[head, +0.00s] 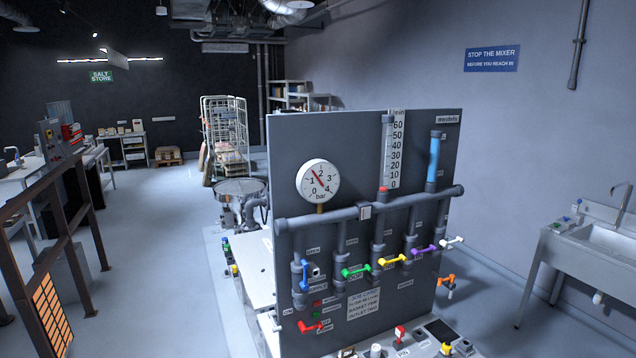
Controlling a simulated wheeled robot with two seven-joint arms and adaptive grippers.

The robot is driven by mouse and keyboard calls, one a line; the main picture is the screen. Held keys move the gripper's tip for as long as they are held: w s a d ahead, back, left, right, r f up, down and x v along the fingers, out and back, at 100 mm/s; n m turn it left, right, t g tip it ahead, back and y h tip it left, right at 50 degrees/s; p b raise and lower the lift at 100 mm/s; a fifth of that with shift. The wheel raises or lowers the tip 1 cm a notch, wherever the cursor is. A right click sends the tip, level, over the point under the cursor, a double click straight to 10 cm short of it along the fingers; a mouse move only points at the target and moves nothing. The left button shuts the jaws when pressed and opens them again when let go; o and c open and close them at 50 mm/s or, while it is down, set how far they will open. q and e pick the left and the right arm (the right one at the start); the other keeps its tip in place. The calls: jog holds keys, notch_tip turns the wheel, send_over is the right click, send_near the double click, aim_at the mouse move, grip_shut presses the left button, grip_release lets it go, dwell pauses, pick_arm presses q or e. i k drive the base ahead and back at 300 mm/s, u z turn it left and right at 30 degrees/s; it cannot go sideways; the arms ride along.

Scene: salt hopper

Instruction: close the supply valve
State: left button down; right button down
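A grey upright panel (370,140) carries pipes and several coloured valve handles. The blue handle (305,276) is at the far left of the row and stands roughly upright, along its vertical pipe. A small label beside it seems to read "supply", but it is too small to be sure. A label higher up that pipe seems to read "open". A round pressure gauge (319,181) has its red needle pointing up-left, between 1 and 2 bar. Neither of my grippers is in view.
Green (356,272), yellow (393,261), purple (425,249), white (452,241), orange (446,281) and red (311,327) handles sit near the blue one. A flow tube (388,150) has a red float near 0.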

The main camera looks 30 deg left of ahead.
aim_at(305, 286)
jog(key=k, duration=0.65)
jog(key=u, duration=0.55)
jog(key=i, duration=1.4)
jog(key=z, duration=0.3)
